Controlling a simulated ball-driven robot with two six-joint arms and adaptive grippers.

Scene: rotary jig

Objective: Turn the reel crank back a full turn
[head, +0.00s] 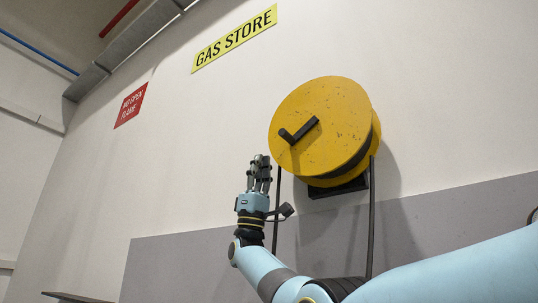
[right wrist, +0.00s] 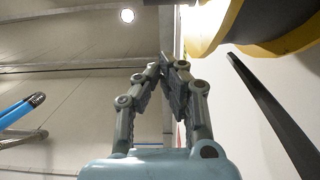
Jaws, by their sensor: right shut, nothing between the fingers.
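The yellow reel (head: 335,110) is mounted on the wall, and its lower edge also shows at the top right of the right wrist view (right wrist: 270,42). My left gripper is in neither view.
A dark hose (head: 372,215) hangs from the reel down the wall; a dark strip also crosses the right wrist view (right wrist: 270,115). A yellow GAS STORE sign (head: 235,38) and a red NO OPEN FLAME sign (head: 131,105) are on the wall. The wall left of my gripper is clear.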

